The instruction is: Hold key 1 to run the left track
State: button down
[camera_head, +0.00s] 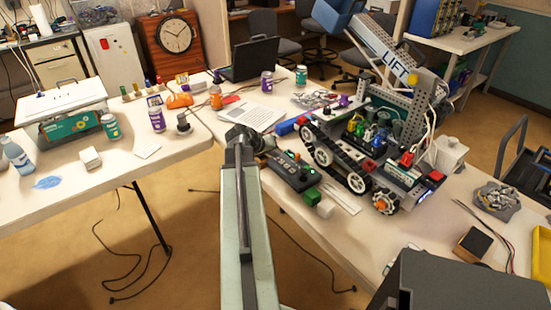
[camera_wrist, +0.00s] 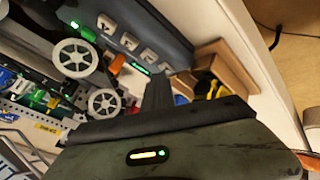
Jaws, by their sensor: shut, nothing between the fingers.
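In the wrist view the box (camera_wrist: 165,22) shows several pale square keys (camera_wrist: 128,41) and green lights; I cannot read which is key 1. The tracked robot (camera_head: 385,130) stands behind the box; its near black track (camera_head: 335,158) has white wheels. My gripper (camera_head: 240,135) is beside the box's left end in the head view. In the wrist view its dark fingers (camera_wrist: 158,92) are shut and empty, close to the keys; contact is unclear.
An open booklet (camera_head: 250,113) and a laptop (camera_head: 250,60) lie farther back. In the wrist view a brown wooden piece (camera_wrist: 225,65) is near the fingers.

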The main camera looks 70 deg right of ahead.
aim_at(275, 159)
dwell(0.8)
jog(key=shift+r+p, duration=0.85)
notch_tip(275, 159, up, 5)
jog(key=p, duration=0.5)
